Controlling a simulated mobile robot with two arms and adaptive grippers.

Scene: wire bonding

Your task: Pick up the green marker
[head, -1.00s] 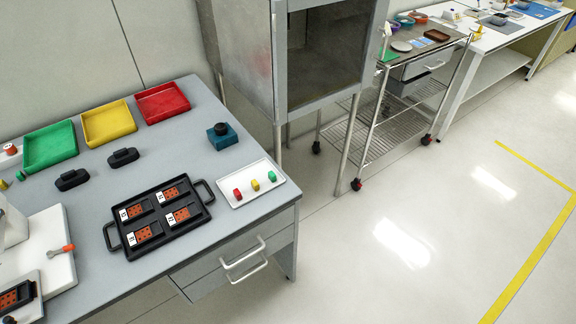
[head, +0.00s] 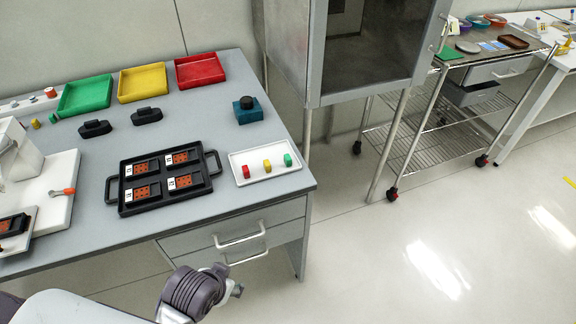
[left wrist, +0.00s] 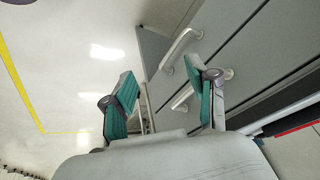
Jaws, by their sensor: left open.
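The green marker (head: 288,160) is a small upright block at the right end of a white tray (head: 246,178) on the workbench, beside a yellow marker (head: 267,166) and a red marker (head: 246,172). In the left wrist view my left gripper (left wrist: 162,76) is open and empty, with its teal finger pads apart in front of the bench drawers. In the head view my left arm comes in at the bottom, below the bench front and apart from the markers; its fingers are not clearly seen there. My right gripper is not in view.
A black tray (head: 126,208) holding several orange chips sits left of the white tray. Green, yellow and red bins (head: 202,71) stand at the back, and a teal block (head: 247,115) with a black knob behind the markers. Drawer handles (head: 240,234) stick out in front.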

